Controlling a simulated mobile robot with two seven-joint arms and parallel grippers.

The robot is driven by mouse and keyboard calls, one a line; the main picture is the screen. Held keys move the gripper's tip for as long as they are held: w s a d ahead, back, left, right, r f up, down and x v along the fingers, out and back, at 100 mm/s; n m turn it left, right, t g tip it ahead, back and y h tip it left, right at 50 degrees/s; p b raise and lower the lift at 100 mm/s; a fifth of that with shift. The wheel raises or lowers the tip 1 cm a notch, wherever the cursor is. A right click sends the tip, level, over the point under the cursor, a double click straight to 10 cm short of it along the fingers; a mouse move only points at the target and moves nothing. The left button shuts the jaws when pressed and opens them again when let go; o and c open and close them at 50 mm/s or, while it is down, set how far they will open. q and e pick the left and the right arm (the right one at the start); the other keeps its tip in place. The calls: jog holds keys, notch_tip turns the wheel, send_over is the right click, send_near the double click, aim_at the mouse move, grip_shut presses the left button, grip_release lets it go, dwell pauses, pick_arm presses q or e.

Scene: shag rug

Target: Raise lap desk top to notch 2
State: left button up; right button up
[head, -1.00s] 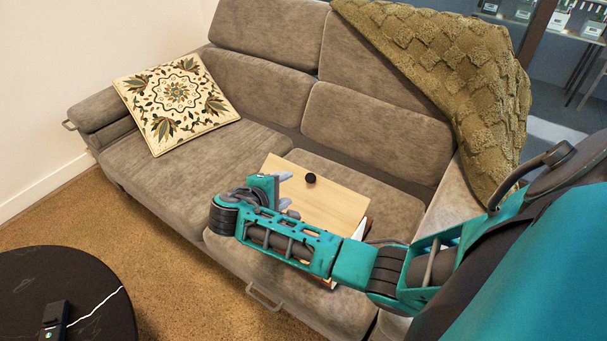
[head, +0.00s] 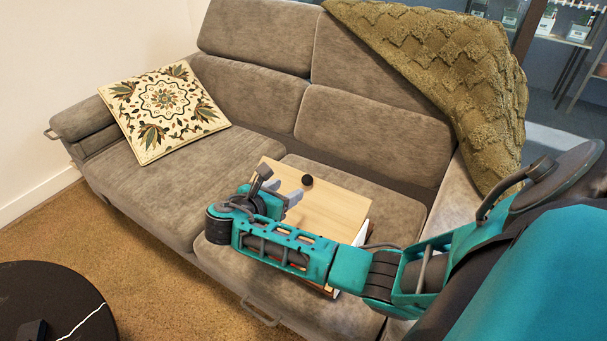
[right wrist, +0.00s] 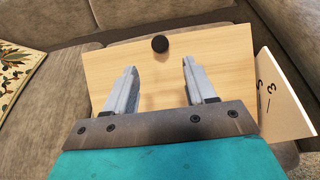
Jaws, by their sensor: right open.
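The lap desk's light wooden top (head: 325,208) lies on the right seat of the sofa, with a round black knob (head: 307,181) near its far edge. In the right wrist view the top (right wrist: 205,65) fills the middle, with the knob (right wrist: 160,44) beyond the fingers. A pale side plate (right wrist: 285,95) with a "3" and another partly hidden mark stands at its right edge. My right gripper (head: 289,192) is open and empty above the top, short of the knob; its two fingers (right wrist: 158,82) are spread apart. My arm hides the desk's near part. My left gripper is out of view.
The grey sofa (head: 150,185) surrounds the desk. A patterned cushion (head: 163,110) leans at the left, and an olive blanket (head: 430,75) drapes over the right back. A dark round table (head: 50,300) stands at the lower left on carpet.

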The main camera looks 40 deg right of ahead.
aim_at(306, 180)
jog(key=b+x, duration=0.2)
jog(key=x, duration=0.6)
jog(key=shift+f+b, duration=0.2)
jog(key=shift+b, duration=0.2)
jog(key=shift+w+d+f, duration=0.15)
jog(key=shift+d, duration=0.45)
jog(key=shift+c, duration=0.3)
grip_shut()
